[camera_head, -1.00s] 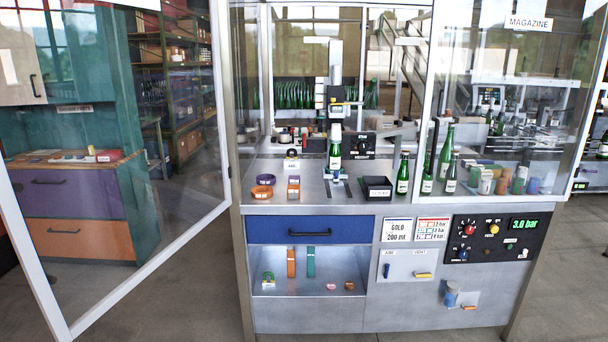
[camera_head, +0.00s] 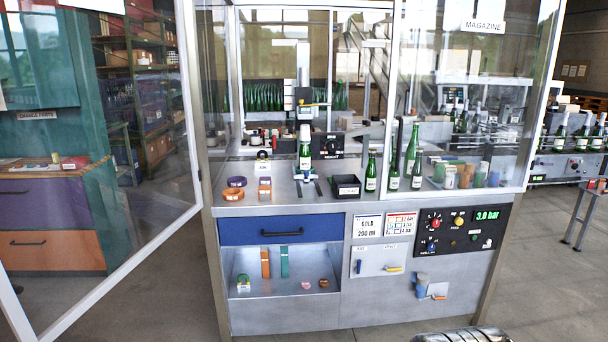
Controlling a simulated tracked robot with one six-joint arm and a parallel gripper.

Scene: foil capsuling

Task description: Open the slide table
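A small light-blue plate (camera_head: 303,173) on the steel worktop sits under the capsuling head (camera_head: 303,105), with two dark rails running forward from it. It may be the slide table, but no label shows this. A green bottle (camera_head: 305,155) with a white label stands upright on it. Below the worktop is a shut blue drawer (camera_head: 281,229) with a dark bar handle. My gripper is not in view.
A control panel (camera_head: 460,230) reads 3.0 bar, beside a small valve plate (camera_head: 380,260). A glass door (camera_head: 110,250) stands open at left. Bottles (camera_head: 393,170) and a black bin (camera_head: 346,187) are on the worktop.

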